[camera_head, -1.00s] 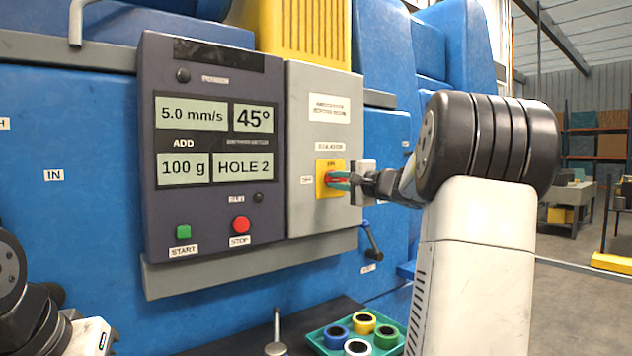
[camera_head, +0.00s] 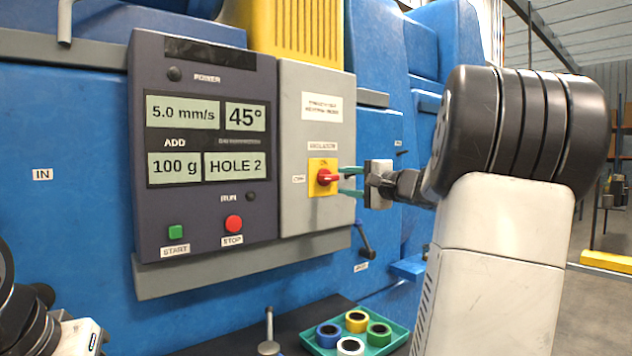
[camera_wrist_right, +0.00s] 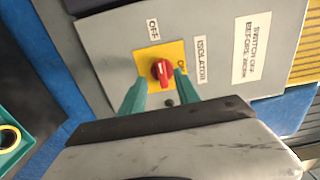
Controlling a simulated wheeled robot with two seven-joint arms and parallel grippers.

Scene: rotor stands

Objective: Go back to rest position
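The red isolator knob (camera_head: 326,178) sits on a yellow plate (camera_head: 318,191) on the grey box. My right gripper (camera_head: 350,181) is open and empty, just right of the knob. Its teal fingertips (camera_wrist_right: 158,95) are apart in the wrist view, with the knob beyond the gap and not gripped. Part of my left arm shows at the lower left of the head view, but its gripper fingers do not.
The dark control panel (camera_head: 208,130) has a green START button (camera_head: 175,231) and a red STOP button (camera_head: 233,223). A green tray (camera_head: 390,343) with several coloured rings stands below. A small metal post (camera_head: 269,335) is left of it. The blue machine fills the background.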

